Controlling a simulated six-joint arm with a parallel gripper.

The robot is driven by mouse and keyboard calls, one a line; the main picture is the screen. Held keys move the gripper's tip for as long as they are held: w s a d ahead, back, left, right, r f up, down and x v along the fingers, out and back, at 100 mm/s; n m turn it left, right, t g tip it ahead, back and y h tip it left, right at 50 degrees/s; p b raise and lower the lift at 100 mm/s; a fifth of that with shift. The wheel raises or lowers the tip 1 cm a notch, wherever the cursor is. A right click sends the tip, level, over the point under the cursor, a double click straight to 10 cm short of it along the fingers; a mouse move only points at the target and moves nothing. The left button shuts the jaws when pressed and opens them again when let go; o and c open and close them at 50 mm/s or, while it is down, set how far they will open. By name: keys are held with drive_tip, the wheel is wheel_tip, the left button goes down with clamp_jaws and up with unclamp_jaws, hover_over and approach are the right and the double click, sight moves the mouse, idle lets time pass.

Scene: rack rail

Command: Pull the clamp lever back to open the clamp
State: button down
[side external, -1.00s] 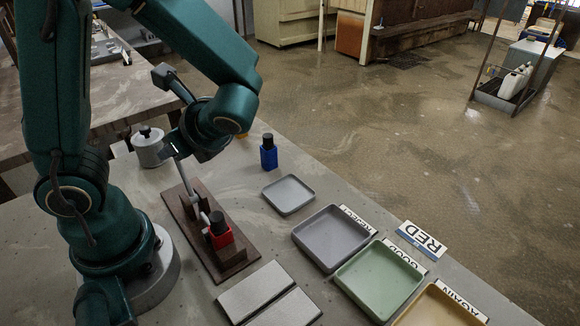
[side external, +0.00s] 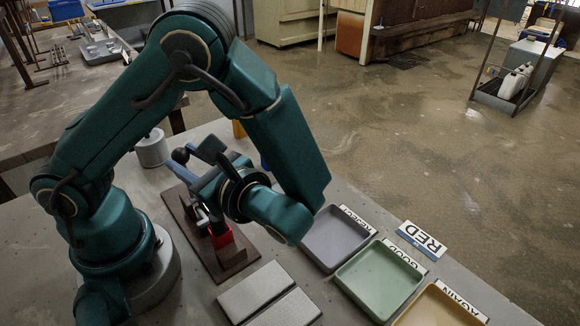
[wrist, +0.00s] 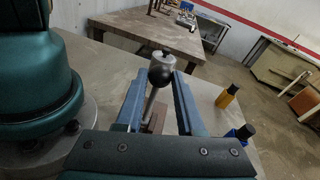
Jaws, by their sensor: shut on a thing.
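The clamp lever is a light metal rod with a black ball knob (side external: 181,155), leaning toward the back left. In the wrist view, its knob (wrist: 158,76) and rod (wrist: 150,103) stand between my two blue fingers. My gripper (side external: 200,180) is shut on the lever, with the knob showing past the fingertips. The clamp stands on a dark wooden base (side external: 232,262). The clamp's lower parts are mostly hidden by my wrist.
A grey-violet tray (side external: 335,240), a green tray (side external: 378,282) and a yellow tray (side external: 435,310) stand to the right. Two grey plates (side external: 268,295) lie in front. A metal pot (side external: 152,150) stands behind. A blue bottle (wrist: 240,133) and a yellow bottle (wrist: 227,97) stand to one side.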

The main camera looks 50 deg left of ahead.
drive_tip(key=shift+d+f, duration=0.1)
drive_tip(key=c, duration=0.5)
unclamp_jaws()
drive_tip(key=shift+c, duration=0.2)
drive_tip(key=shift+v, duration=2.55)
